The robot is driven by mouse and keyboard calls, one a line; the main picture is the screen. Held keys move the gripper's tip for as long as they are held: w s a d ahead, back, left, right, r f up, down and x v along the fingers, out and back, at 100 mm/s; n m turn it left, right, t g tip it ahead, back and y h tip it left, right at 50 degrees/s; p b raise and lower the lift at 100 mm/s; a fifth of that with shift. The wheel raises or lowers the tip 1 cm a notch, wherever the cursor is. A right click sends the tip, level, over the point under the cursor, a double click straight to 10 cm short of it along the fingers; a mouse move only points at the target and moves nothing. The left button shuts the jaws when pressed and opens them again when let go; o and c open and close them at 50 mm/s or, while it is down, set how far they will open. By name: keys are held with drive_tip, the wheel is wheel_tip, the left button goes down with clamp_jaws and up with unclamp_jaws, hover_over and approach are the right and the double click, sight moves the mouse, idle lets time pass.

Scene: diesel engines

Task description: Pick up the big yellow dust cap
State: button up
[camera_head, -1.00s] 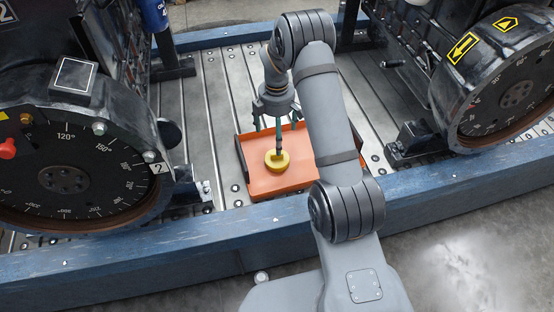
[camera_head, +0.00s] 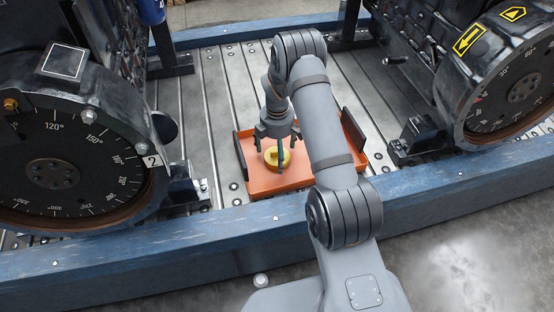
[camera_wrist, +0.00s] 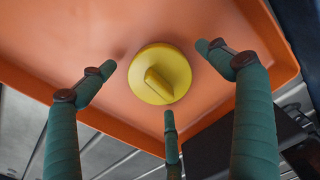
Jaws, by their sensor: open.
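The big yellow dust cap (camera_head: 277,158) lies in the orange tray (camera_head: 262,182). In the wrist view the cap (camera_wrist: 168,66) is a round yellow disc with a raised knob on its top. My gripper (camera_head: 275,155) points down just above the cap, and one finger partly hides it in the head view. In the wrist view its three green fingers (camera_wrist: 165,85) are spread around the cap and appear apart from it. The gripper is open and empty.
Engines with dark dial-marked flywheels stand left (camera_head: 60,170) and right (camera_head: 520,90). A blue beam (camera_head: 200,246) runs along the front of the slotted metal floor (camera_head: 215,100). Dark upright pieces (camera_head: 352,130) stand at the tray's right side.

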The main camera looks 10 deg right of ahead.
drive_tip(key=shift+r, duration=0.1)
drive_tip(key=c, duration=1)
drive_tip(key=shift+c, duration=0.2)
drive_tip(key=shift+w+r+p, duration=0.1)
drive_tip(key=shift+r+p, duration=0.2)
drive_tip(key=shift+r, duration=0.25)
drive_tip(key=r, duration=0.1)
drive_tip(key=r+p, duration=0.1)
drive_tip(key=r, duration=0.1)
drive_tip(key=shift+s+d+r+p, duration=0.2)
drive_tip(key=shift+d+r+p, duration=0.15)
drive_tip(key=shift+r+p, duration=0.05)
drive_tip(key=s+d+r+p, duration=0.5)
drive_tip(key=d+r+p, duration=0.2)
drive_tip(key=d+r, duration=0.2)
wheel_tip(320, 180, up, 2)
drive_tip(key=shift+s+d+r, duration=0.1)
drive_tip(key=shift+s+d, duration=0.05)
drive_tip(key=shift+s, duration=0.2)
